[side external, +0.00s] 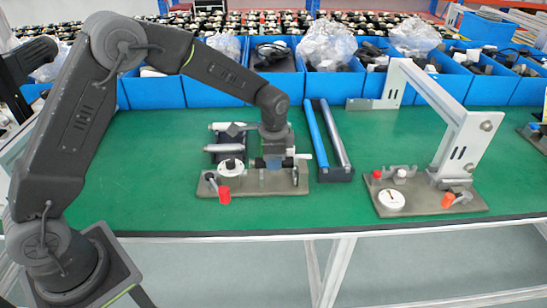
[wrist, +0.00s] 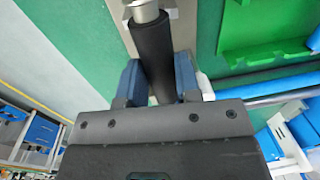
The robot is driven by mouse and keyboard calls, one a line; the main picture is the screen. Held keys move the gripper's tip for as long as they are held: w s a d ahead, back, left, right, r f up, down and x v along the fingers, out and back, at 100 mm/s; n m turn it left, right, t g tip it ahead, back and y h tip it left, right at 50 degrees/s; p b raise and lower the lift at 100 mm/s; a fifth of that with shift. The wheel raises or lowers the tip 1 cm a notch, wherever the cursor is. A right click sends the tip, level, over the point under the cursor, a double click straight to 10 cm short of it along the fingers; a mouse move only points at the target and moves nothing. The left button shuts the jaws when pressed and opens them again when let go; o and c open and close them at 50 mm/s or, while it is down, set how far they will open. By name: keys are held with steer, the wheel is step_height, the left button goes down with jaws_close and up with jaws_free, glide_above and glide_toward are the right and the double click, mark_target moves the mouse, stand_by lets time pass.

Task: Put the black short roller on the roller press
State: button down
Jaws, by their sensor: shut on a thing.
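The black short roller (wrist: 153,50) lies between the two blue fingertips of my gripper (wrist: 155,82) in the wrist view, with a silver end sticking out at the top. In the side view my gripper (side external: 272,158) points down and is shut on the dark roller (side external: 259,163), which lies level. They are directly over a grey base plate with fittings, which looks like the roller press (side external: 254,185). My gripper hides part of the press. I cannot tell whether the roller touches its supports.
A red knob (side external: 224,194) and a white dial (side external: 231,169) sit on the plate's left. A rack with blue and grey rollers (side external: 325,140) stands close on the right. A second fixture with a white arm (side external: 435,105) is farther right. Blue bins (side external: 212,88) line the back.

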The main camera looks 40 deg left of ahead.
steer(key=shift+f, duration=0.75)
steer(key=shift+f, duration=0.2)
steer(key=shift+f, duration=0.2)
stand_by(0.5)
steer(key=shift+f, duration=0.35)
steer(key=shift+f, duration=0.2)
stand_by(0.4)
steer(key=c, duration=0.8)
jaws_free()
steer(key=shift+o, duration=0.2)
